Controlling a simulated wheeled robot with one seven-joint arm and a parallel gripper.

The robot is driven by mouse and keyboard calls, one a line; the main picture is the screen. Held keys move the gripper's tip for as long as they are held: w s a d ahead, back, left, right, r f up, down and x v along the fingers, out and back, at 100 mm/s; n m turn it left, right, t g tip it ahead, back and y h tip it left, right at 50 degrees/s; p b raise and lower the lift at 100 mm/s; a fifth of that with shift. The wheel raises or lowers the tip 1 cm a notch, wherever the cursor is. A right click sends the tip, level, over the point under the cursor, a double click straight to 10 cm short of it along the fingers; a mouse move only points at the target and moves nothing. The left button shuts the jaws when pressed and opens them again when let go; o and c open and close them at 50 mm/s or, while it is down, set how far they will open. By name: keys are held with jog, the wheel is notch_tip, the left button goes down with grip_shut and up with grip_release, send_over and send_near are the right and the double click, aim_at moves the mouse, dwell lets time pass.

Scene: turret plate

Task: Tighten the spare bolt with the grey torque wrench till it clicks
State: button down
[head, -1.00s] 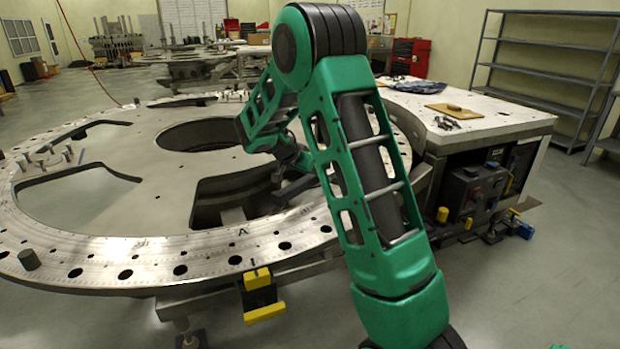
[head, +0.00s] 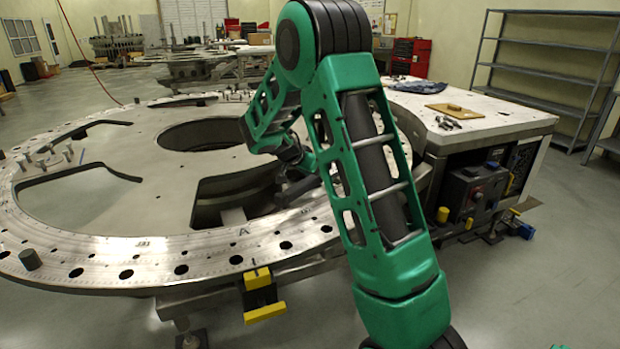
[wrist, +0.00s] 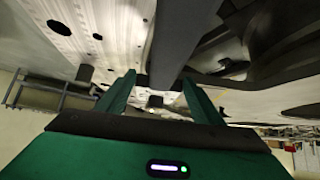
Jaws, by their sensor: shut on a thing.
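My gripper (wrist: 159,77) shows in the wrist view with its two green fingers on either side of a long dark grey bar. I take this bar to be the grey torque wrench (wrist: 184,40); it runs from between the fingers up to the top edge. In the head view my gripper is mostly hidden behind my arm, low over the right side of the round turret plate (head: 110,240). I cannot tell which fastener is the spare bolt, or whether the wrench touches one.
Several small pegs (head: 42,160) stand at the plate's left. The plate has large openings and a ring of holes. A worktable (head: 480,125) at the right bears a wooden board (head: 449,110) and small tools.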

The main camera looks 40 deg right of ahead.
jog(key=shift+w+a+r, duration=0.1)
jog(key=shift+w+r, duration=0.15)
jog(key=shift+r, duration=0.05)
jog(key=shift+r, duration=1.45)
jog(key=shift+w+f, duration=0.1)
jog(key=shift+w, duration=0.15)
jog(key=shift+r, duration=1.55)
jog(key=shift+w, duration=0.1)
